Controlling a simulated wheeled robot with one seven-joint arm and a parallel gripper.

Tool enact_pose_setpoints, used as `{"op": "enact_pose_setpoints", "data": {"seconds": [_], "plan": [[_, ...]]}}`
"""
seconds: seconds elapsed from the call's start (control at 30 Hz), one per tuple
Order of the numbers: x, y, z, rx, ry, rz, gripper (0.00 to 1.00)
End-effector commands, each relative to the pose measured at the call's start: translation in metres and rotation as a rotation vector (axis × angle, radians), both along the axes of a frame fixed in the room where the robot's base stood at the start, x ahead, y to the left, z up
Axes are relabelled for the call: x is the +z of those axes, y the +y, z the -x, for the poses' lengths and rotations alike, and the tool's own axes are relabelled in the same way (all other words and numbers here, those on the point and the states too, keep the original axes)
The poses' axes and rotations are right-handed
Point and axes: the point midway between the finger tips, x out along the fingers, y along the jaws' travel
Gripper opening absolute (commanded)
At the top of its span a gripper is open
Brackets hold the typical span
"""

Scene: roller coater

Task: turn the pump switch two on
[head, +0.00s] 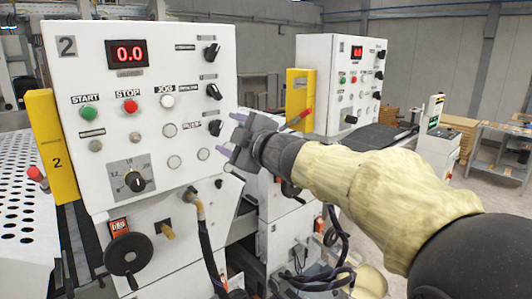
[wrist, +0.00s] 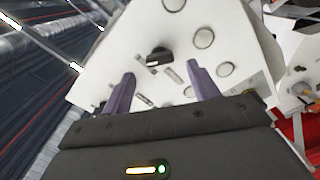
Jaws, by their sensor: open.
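The white control panel marked 2 (head: 150,70) carries a column of black rotary switches on its right side: a top one (head: 211,51), a middle one (head: 213,91) and a lower one (head: 215,127). Their labels are too small to read surely. My gripper (head: 226,133) is open and empty, just right of the lower switch, with its purple fingers pointing at the panel. In the wrist view a black rotary switch (wrist: 160,57) shows ahead of and between the open fingertips (wrist: 161,71), apart from them.
Round pale buttons (wrist: 203,38) surround the switch. A second panel (head: 315,75) with similar switches stands behind on the right. A yellow post (head: 50,145), a black handwheel (head: 128,253) and hanging hoses (head: 207,245) are near the first panel.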

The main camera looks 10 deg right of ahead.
Motion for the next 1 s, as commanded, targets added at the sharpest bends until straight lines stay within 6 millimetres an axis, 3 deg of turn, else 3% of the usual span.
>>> {"op": "enact_pose_setpoints", "data": {"seconds": [0.6,1.0], "plan": [[-0.002,-0.065,0.096,-0.003,-0.001,0.0,0.6],[-0.001,-0.072,0.106,-0.001,0.003,-0.001,0.6]]}}
